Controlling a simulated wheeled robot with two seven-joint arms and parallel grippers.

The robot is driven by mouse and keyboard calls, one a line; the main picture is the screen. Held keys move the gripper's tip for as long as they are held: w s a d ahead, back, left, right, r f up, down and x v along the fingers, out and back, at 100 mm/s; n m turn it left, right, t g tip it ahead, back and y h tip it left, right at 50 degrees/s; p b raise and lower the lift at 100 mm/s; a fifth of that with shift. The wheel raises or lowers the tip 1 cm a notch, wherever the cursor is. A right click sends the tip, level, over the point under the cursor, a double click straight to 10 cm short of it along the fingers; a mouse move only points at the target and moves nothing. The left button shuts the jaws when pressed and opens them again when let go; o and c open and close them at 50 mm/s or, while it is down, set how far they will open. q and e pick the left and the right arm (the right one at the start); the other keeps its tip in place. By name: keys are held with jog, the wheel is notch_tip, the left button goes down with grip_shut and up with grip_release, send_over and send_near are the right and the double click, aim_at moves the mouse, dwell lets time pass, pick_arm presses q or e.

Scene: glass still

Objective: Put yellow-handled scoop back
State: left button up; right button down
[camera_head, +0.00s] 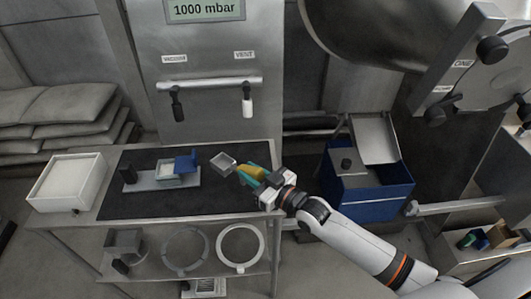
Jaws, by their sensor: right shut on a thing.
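The yellow-handled scoop has a grey metal pan (223,162) and a yellow handle (251,171). My right gripper (256,175) is shut on the yellow handle, with the pan pointing left over the right part of the dark mat (150,206). Whether the scoop touches the mat or is held just above it, I cannot tell. The fingers partly hide the handle. My left gripper is not in view.
On the mat, a grey base carries a small tray and a blue part (186,162), with a black cylinder (128,174) beside it. A white box (67,183) stands left. A blue bin (361,190) stands right. Rings (240,268) lie on the lower shelf.

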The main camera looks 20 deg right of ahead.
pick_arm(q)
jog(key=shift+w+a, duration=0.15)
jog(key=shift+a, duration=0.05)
pick_arm(e)
jog(key=w+d, duration=0.4)
jog(key=d, duration=0.1)
jog(key=shift+w+r+m+h, duration=0.3)
notch_tip(320, 180, down, 5)
jog(key=b, duration=0.3)
jog(key=shift+r, duration=0.2)
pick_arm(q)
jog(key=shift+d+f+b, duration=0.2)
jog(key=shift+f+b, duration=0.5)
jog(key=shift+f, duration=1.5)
pick_arm(e)
jog(key=shift+f, duration=0.7)
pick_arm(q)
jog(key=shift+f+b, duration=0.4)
pick_arm(e)
jog(key=shift+f, duration=0.5)
jog(key=c, duration=1.1)
grip_release()
